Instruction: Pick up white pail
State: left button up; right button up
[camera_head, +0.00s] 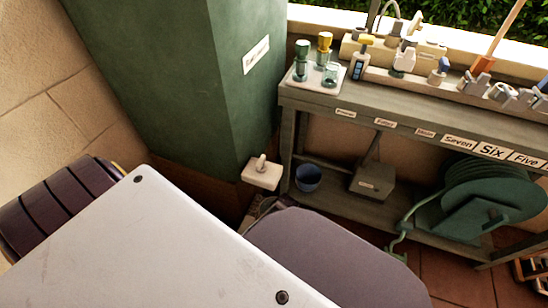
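I see no white pail in the head view. The only pail-like thing is a small dark blue pot (307,178), standing on the lower shelf of the bench at its left end. Neither of my grippers is in view. A large pale panel and dark purple rounded parts fill the lower left and lower middle, and they hide much of the floor there.
A grey-green bench (400,119) with number labels runs along the wall, with bottles on a white tray (318,83). A green hose reel (485,200) and a grey box (372,184) are below.

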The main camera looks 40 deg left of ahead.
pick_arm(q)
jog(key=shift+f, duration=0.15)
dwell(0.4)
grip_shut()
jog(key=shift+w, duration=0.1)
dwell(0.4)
